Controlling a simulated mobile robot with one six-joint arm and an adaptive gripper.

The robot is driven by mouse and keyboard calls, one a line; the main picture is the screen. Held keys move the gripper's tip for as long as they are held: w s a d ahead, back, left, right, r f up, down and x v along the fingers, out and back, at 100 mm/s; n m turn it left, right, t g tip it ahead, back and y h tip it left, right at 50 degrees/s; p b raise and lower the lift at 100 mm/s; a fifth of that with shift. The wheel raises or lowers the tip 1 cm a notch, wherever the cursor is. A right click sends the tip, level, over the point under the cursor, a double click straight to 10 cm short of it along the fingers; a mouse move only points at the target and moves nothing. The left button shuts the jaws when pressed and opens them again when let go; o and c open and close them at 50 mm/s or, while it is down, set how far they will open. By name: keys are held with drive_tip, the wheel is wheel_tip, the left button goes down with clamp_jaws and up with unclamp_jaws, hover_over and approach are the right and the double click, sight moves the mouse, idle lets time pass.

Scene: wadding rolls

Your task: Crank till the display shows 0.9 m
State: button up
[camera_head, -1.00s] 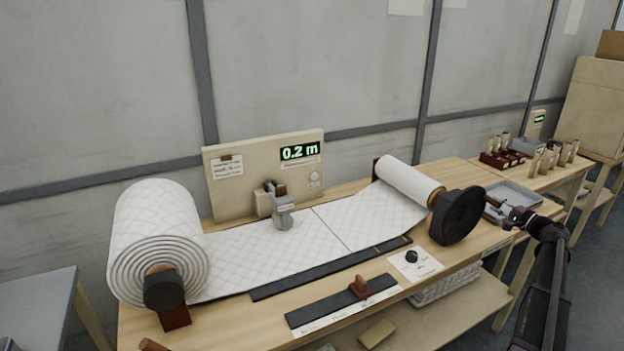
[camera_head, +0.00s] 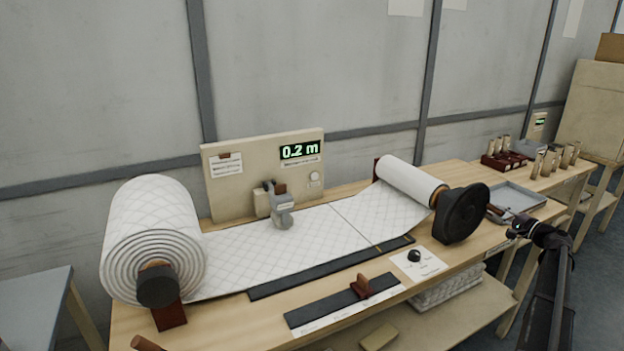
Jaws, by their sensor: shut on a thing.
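The green display (camera_head: 300,150) on the beige panel reads 0.2 m. A large quilted white roll (camera_head: 150,240) stands at the left. Its sheet (camera_head: 280,245) runs across the table under a grey measuring wheel (camera_head: 283,216) to a smaller take-up roll (camera_head: 408,180) at the right. A black crank disc (camera_head: 461,214) is on the end of that roll. My gripper (camera_head: 511,228) is at the disc's right side, shut on the crank handle (camera_head: 496,210). The fingers are small and dark here, and the grip itself is partly hidden.
A dark strip with a brown-handled slider (camera_head: 361,286) and a black knob on a white card (camera_head: 416,262) lie at the front. A grey tray (camera_head: 520,197) is behind my gripper. Wooden holders (camera_head: 503,158) stand farther back. A wall closes the back.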

drive_tip(key=shift+s+a+f+b, duration=0.1)
drive_tip(key=shift+a+f+b, duration=0.1)
drive_tip(key=shift+f+b, duration=1)
drive_tip(key=shift+a+f+b, duration=0.15)
drive_tip(key=shift+f+b, duration=0.9)
drive_tip(key=shift+f, duration=0.1)
drive_tip(key=shift+s+a+f+b, duration=0.2)
drive_tip(key=shift+a+f+b, duration=0.2)
drive_tip(key=shift+f+b, duration=0.2)
drive_tip(key=shift+s+a+f+b, duration=0.15)
drive_tip(key=shift+a+f+b, duration=0.2)
drive_tip(key=shift+f+b, duration=0.25)
drive_tip(key=shift+s+a+f+b, duration=0.25)
drive_tip(key=shift+a+f+b, duration=0.3)
drive_tip(key=shift+f+b, duration=0.05)
drive_tip(key=shift+a, duration=0.1)
drive_tip(key=shift+f, duration=0.1)
